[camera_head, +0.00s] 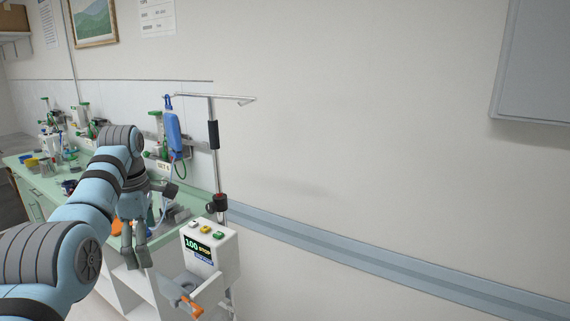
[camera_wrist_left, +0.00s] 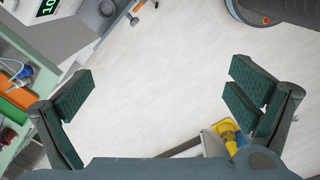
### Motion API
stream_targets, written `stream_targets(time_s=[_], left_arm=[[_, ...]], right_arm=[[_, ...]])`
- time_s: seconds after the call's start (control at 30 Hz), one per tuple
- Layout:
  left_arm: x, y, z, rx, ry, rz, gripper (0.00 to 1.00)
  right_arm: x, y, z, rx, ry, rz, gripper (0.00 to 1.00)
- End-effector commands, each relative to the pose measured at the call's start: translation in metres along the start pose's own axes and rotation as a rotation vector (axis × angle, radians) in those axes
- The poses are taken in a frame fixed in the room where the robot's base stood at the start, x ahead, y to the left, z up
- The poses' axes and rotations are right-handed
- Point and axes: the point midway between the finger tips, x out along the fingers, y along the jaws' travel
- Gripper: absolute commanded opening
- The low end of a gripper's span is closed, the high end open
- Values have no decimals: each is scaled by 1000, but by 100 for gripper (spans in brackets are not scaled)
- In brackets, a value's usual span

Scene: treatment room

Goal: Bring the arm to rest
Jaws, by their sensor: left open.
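My left arm comes in from the left in the head view, bent over the green counter. My left gripper (camera_head: 136,250) hangs with its fingers pointing down, in front of the counter's edge and left of the white pump. In the left wrist view the left gripper (camera_wrist_left: 160,100) is open, its dark green pads wide apart. Nothing is between the pads; only pale floor shows beyond them. My right gripper is in neither view.
A white pump (camera_head: 225,243) with a lit display sits on a pole stand (camera_head: 215,165) holding a blue bag (camera_head: 173,134). The green counter (camera_head: 195,200) carries bottles and small items. A yellow object (camera_wrist_left: 226,131) lies low in the wrist view. A wall rail (camera_head: 400,262) runs right.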

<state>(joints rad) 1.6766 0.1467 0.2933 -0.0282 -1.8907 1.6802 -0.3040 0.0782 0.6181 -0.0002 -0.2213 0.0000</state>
Motion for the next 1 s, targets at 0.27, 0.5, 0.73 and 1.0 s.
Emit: stream_targets(time_s=[0.27,0.5,0.73,1.0], left_arm=[[41,3,1,125,18,-2,100],[97,7,0,289,45,52,100],[210,-48,-9,612,91,47,100],[319,-181,-26,1182,161,97,100]], right_arm=[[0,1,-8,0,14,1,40],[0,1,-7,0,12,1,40],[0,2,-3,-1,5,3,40],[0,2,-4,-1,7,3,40]])
